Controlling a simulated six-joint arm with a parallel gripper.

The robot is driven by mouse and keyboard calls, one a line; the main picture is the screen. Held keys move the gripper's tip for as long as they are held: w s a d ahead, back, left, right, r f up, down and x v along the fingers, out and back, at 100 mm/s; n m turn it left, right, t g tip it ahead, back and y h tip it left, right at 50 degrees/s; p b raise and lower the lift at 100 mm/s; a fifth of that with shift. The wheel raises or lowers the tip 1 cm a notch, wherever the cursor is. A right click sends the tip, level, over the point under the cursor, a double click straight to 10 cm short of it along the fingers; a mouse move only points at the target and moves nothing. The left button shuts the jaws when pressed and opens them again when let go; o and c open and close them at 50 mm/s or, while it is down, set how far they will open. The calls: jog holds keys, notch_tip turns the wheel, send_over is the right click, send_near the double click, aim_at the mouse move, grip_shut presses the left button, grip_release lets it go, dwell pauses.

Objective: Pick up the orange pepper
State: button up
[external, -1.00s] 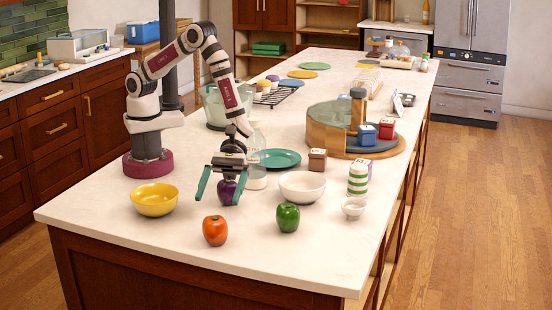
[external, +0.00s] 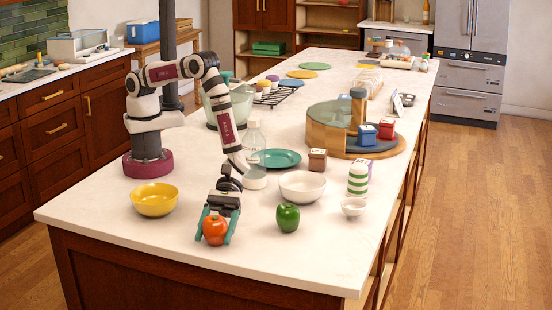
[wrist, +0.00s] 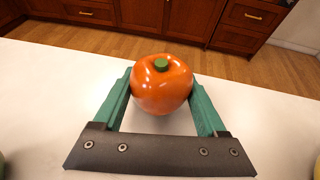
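The orange pepper (external: 215,230) stands on the white countertop near its front edge. In the wrist view the orange pepper (wrist: 162,85) sits between the two green fingers of my gripper (wrist: 163,92), its green stem toward the camera. My gripper (external: 216,226) reaches down over it in the external view, one finger on each side. The fingers look open around the pepper, with very little room at its sides; whether they touch it is hard to see. The pepper rests on the counter.
A green pepper (external: 287,217) stands to the right, with a white bowl (external: 302,187) behind it. A yellow bowl (external: 154,199) is to the left. The counter's front strip is clear.

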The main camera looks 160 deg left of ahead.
jog(key=c, duration=0.9)
jog(key=shift+r, duration=0.15)
